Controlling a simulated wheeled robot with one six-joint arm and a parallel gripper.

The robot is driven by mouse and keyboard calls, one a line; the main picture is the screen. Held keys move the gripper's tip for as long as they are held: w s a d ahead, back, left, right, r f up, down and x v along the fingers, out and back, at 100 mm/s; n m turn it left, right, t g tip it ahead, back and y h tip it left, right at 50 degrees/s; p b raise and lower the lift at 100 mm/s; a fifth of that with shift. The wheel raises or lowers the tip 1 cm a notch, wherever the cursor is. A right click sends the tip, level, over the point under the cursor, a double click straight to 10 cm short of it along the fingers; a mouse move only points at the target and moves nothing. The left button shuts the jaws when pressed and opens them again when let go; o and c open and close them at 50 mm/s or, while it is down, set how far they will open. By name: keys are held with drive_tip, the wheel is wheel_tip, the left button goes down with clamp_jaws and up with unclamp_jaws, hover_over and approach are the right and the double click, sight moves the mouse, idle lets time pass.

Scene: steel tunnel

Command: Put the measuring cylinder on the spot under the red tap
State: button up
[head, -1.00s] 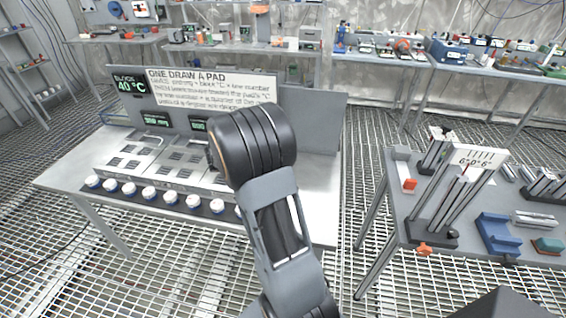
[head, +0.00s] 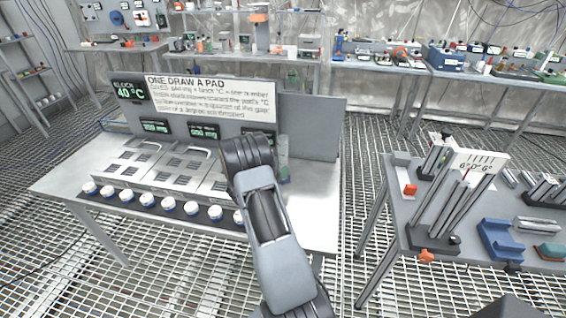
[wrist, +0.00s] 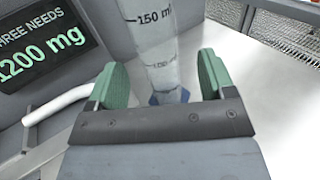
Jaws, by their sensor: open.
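The measuring cylinder (wrist: 153,48) is clear, with dark marks including 150 ml, and has a blue base. In the wrist view it stands upright on the bench, in line with the gap between my green finger pads. My gripper (wrist: 162,80) is open, with one pad on either side of the gap and clear space between each pad and the glass. In the head view the cylinder (head: 284,160) shows partly beside my arm, which hides my gripper. I cannot make out a red tap or the spot under it.
The steel bench (head: 311,200) is bare at its right end. A row of white-topped jars (head: 168,204) lines its front edge. A sign (head: 212,97) and upright grey panel (head: 316,130) stand behind. A second table (head: 400,228) with racks stands to the right.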

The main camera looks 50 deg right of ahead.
sight(286, 159)
drive_tip(key=shift+d+p, duration=0.45)
drive_tip(key=shift+d, duration=2.2)
drive_tip(key=c, duration=1)
drive_tip(key=shift+c, duration=0.7)
drive_tip(key=shift+r, duration=0.15)
